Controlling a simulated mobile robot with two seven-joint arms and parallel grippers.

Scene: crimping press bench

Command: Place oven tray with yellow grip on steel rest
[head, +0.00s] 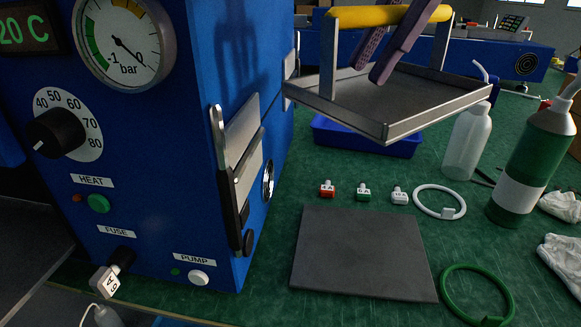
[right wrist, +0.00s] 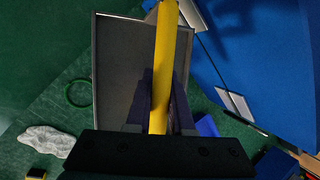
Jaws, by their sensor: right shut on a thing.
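The oven tray (head: 410,95) is a shallow grey metal pan with a yellow grip (head: 350,16) on two uprights. It hangs in the air above the bench, close to the right of the blue press. My right gripper (head: 371,70) is shut on the yellow grip, its purple fingers reaching down past the bar. In the right wrist view the yellow grip (right wrist: 165,60) runs between the fingers, with the tray (right wrist: 115,65) beyond. A flat dark grey square plate (head: 362,253), apparently the steel rest, lies bare on the green bench, lower and nearer than the tray. My left gripper is not in view.
The blue press (head: 150,210) with a latch lever (head: 228,180) stands left of the plate. A blue bin (head: 370,138) sits behind, under the tray.

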